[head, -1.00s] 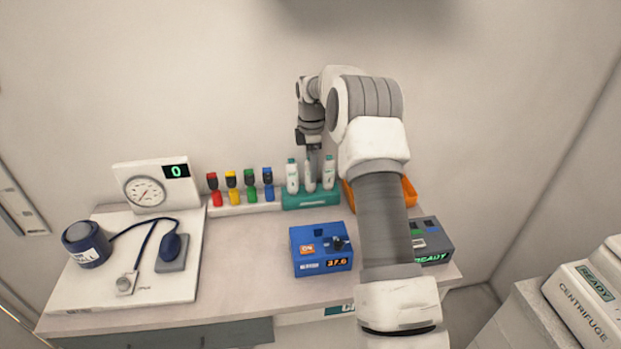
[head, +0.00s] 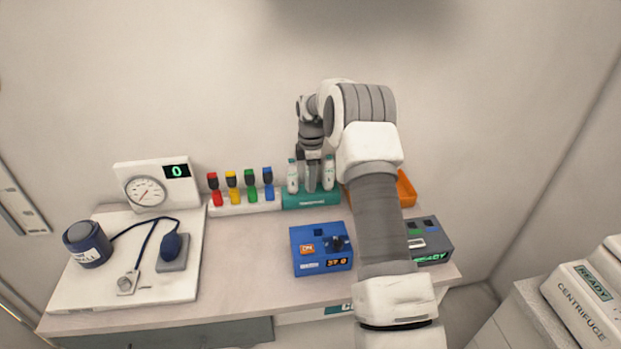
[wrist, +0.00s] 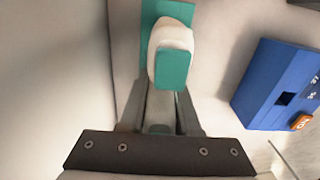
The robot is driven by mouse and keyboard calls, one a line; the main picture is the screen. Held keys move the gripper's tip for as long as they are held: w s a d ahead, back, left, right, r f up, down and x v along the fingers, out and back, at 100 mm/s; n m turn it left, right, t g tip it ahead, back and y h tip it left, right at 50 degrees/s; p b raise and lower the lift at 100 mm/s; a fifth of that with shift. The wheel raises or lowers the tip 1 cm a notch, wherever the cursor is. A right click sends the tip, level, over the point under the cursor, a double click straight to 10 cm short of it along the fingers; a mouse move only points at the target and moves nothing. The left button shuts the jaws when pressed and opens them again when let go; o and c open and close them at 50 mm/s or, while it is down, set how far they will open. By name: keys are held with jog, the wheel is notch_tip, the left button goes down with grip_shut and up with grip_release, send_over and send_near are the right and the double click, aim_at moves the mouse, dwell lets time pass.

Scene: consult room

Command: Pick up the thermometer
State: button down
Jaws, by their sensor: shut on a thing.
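A teal rack (head: 312,203) stands at the back of the counter and holds white, teal-capped thermometers upright. One thermometer (head: 292,178) stands left of my gripper and another (head: 329,172) right of it. My gripper (head: 312,182) points down between them, shut on the middle thermometer, which its fingers mostly hide. It is low at the rack; I cannot tell whether the thermometer is clear of its slot. In the wrist view the fingers (wrist: 161,108) close together, and a white thermometer with a teal cap (wrist: 174,66) stands close beyond them, overlapping the fingertips.
A blue device (head: 321,248) stands in front of the rack. An orange tray (head: 405,188) and a grey device (head: 431,240) lie to the right, partly behind my arm.

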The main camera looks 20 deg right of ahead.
jog(key=shift+r, duration=0.1)
notch_tip(320, 180, up, 10)
jog(key=shift+r, duration=0.1)
jog(key=shift+r+p, duration=2.15)
jog(key=shift+r, duration=0.25)
jog(key=shift+f, duration=0.1)
